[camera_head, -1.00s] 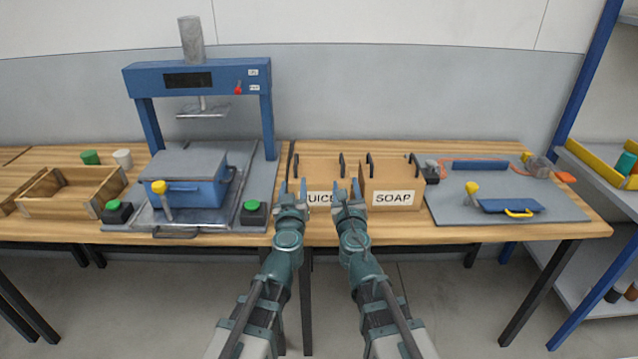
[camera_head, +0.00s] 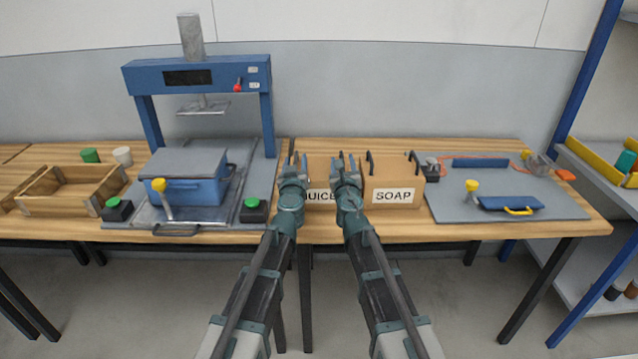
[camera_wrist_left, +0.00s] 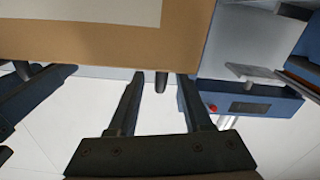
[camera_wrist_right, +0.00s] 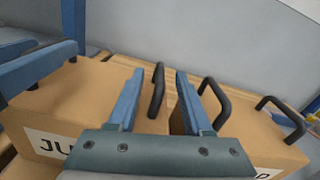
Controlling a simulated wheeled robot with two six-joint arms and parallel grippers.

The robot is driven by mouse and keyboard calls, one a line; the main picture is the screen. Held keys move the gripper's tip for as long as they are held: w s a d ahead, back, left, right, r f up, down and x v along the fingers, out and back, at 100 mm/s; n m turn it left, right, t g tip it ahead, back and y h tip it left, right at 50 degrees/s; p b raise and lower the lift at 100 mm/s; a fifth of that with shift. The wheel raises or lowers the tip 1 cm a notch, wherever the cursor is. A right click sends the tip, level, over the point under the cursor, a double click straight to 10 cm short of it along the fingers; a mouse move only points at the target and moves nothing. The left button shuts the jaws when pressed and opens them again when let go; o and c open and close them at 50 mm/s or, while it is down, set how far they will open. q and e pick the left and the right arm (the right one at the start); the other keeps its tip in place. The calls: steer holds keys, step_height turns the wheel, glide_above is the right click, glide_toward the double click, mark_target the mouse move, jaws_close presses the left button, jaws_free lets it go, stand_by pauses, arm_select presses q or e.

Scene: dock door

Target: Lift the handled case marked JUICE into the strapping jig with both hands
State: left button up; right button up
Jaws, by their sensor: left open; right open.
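The tan case marked JUICE (camera_head: 322,197) sits on the bench, partly hidden behind my grippers in the head view. Its label also shows in the right wrist view (camera_wrist_right: 45,145). My left gripper (camera_head: 294,162) is open at the case's left end, and a dark handle (camera_wrist_left: 161,82) shows between its fingers in the left wrist view. My right gripper (camera_head: 345,162) is open at the right end, with a black handle (camera_wrist_right: 157,92) between its fingers. A grey plate (camera_head: 455,208) with a blue bar and yellow-handled clamp, at right, looks like the strapping jig.
The tan SOAP case (camera_head: 393,180) stands right beside the JUICE case, its black handles up. At left are a blue press frame (camera_head: 195,75) with a blue box (camera_head: 190,190), and a wooden tray (camera_head: 75,205). A shelf rack (camera_head: 600,180) stands at far right.

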arm_select(q)
steer(key=w, duration=0.2)
steer(key=shift+w, duration=0.4)
arm_select(e)
steer(key=w, duration=0.2)
steer(key=shift+w, duration=0.4)
arm_select(q)
jaws_close()
arm_select(e)
jaws_close()
steer(key=shift+s, duration=0.1)
